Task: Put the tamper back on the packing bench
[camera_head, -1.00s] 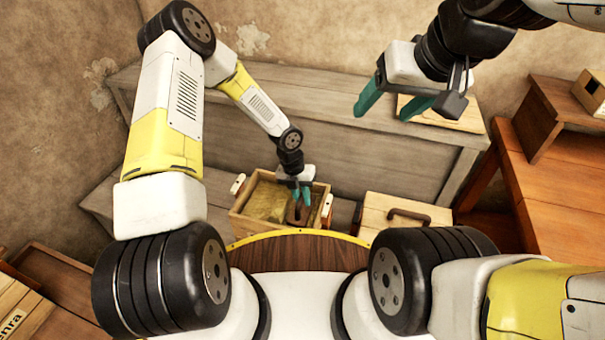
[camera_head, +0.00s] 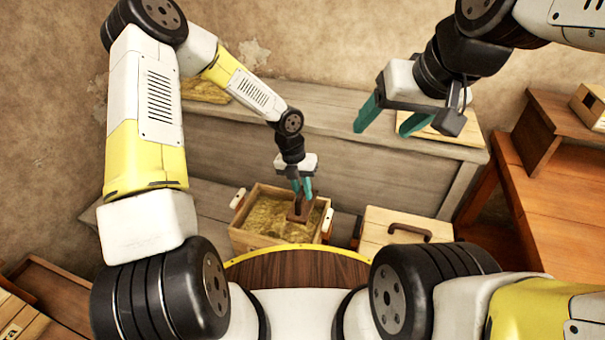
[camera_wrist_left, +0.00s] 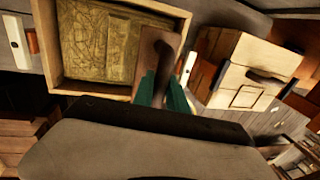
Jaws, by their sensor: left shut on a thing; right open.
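The tamper (camera_head: 300,211) is a brown wooden block with an upright handle. My left gripper (camera_head: 301,187), with green fingers, is shut on its handle. It holds the tamper over the right part of an open wooden box (camera_head: 243,237) filled with yellowish packing. I cannot tell whether the tamper touches the packing. The left wrist view shows the tamper (camera_wrist_left: 162,42) beyond the green fingers, over the box's right side. My right gripper (camera_head: 388,116) is open and empty, high in front of the grey bench (camera_head: 345,155).
A closed pale box (camera_head: 378,238) with a dark handle stands right of the open box. A pale board (camera_head: 455,132) lies on the grey bench's right end. A brown wooden table (camera_head: 560,210) stands at the right. The middle of the grey bench top looks clear.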

